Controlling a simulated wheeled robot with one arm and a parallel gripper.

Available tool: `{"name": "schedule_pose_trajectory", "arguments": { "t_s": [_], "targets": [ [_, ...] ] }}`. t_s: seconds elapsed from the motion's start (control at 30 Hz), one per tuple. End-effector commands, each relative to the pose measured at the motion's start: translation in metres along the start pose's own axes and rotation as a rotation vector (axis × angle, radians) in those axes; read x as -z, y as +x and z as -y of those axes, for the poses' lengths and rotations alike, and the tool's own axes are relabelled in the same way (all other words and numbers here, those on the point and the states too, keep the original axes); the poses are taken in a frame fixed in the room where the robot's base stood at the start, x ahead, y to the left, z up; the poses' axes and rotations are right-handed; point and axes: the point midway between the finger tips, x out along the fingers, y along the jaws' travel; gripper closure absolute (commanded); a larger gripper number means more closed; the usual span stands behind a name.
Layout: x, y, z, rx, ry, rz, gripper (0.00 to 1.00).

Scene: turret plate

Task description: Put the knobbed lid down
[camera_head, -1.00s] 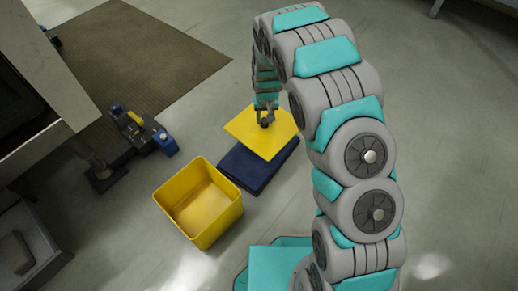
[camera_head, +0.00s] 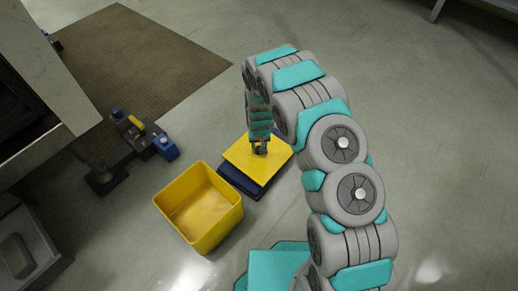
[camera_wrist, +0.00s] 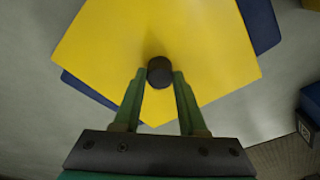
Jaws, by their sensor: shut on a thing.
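The knobbed lid (camera_head: 243,155) is a flat yellow square plate with a dark round knob (camera_wrist: 160,72) at its middle. My gripper (camera_wrist: 160,76) is shut on the knob, one green finger on each side. The gripper (camera_head: 260,150) points down at the lid in the head view. A dark blue flat pad (camera_head: 236,183) lies beneath the lid. In the wrist view the pad (camera_wrist: 262,24) shows past the lid's upper right and lower left edges. The lid looks level and very close to the pad; I cannot tell whether they touch.
An open, empty yellow bin (camera_head: 227,216) stands on the floor just left of the pad. A dark device with a blue block (camera_head: 166,147) is further left, by a grey machine (camera_head: 40,75). A brown mat (camera_head: 130,55) lies behind. The floor at right is clear.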

Motion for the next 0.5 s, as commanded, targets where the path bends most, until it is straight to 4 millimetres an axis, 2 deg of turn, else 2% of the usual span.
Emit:
{"name": "schedule_pose_trajectory", "arguments": {
  "t_s": [0.1,0.47,0.5],
  "targets": [
    [-0.0022,0.0125,0.0,0.0,0.0,0.001,1.0],
    [-0.0017,0.0157,0.0003,0.001,0.0,-0.001,1.0],
    [-0.0016,0.0152,0.0003,0.001,0.0,-0.002,0.56]
  ]
}}
